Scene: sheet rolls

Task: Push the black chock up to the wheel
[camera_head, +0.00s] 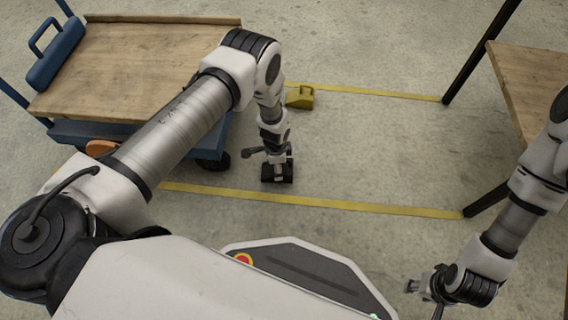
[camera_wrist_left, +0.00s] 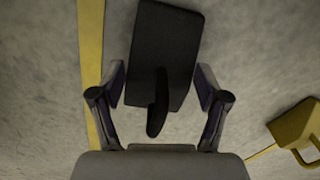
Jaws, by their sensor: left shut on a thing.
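The black chock (camera_head: 270,177) stands on the concrete floor, to the right of the cart's dark wheel (camera_head: 213,163) with a gap of floor between them. My left gripper (camera_head: 277,163) reaches down onto the chock and partly covers it. In the left wrist view the black chock (camera_wrist_left: 172,45), with its dark handle, lies between the two fingers of my left gripper (camera_wrist_left: 160,85), which is shut on it. The wheel does not show in the left wrist view. My right gripper (camera_head: 424,298) is at the lower right, fingers apart and empty.
The blue cart (camera_head: 65,130) with a wooden deck stands at upper left. A yellow chock (camera_head: 300,96) lies behind my left gripper and also shows in the left wrist view (camera_wrist_left: 292,133). Yellow floor lines (camera_head: 370,207) run nearby. A wooden table (camera_head: 520,85) stands right.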

